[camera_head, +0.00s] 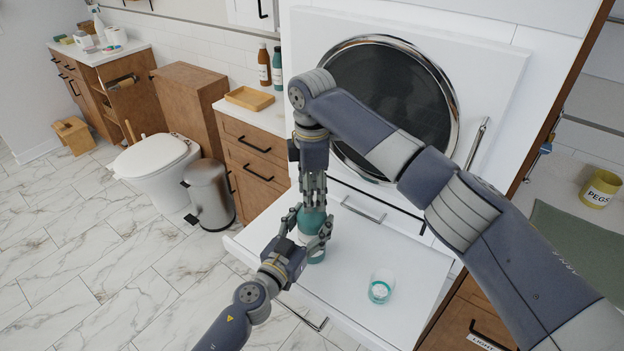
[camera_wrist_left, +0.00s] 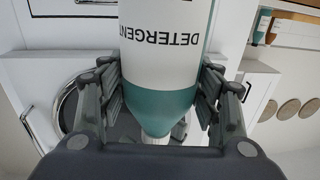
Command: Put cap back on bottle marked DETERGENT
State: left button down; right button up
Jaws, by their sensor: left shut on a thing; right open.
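The bottle marked DETERGENT (camera_wrist_left: 165,50) is white with teal bands and a teal tapering shoulder. In the head view its teal upper part (camera_head: 312,222) shows above the drawer's white top. My left gripper (camera_head: 306,232) is shut around the bottle, with fingers on both sides in the left wrist view (camera_wrist_left: 165,95). My right gripper (camera_head: 313,195) points straight down over the bottle's top, its fingers open. They hide the bottle's mouth, and I cannot tell whether a cap is there. A whitish part at the neck shows partly in the left wrist view.
A clear cup (camera_head: 381,287) with something teal and white stands on the white pull-out surface (camera_head: 350,318), right of the bottle. A washer door (camera_head: 390,105) is behind. A wooden tray (camera_head: 249,98) and bottles (camera_head: 264,66) stand on the left counter.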

jog(key=shift+f, duration=0.2)
jog(key=shift+c, duration=0.3)
grip_shut()
jog(key=m, duration=0.6)
jog(key=shift+m, duration=0.3)
jog(key=m, duration=0.5)
jog(key=shift+o, duration=0.9)
grip_release()
jog(key=shift+r, duration=0.15)
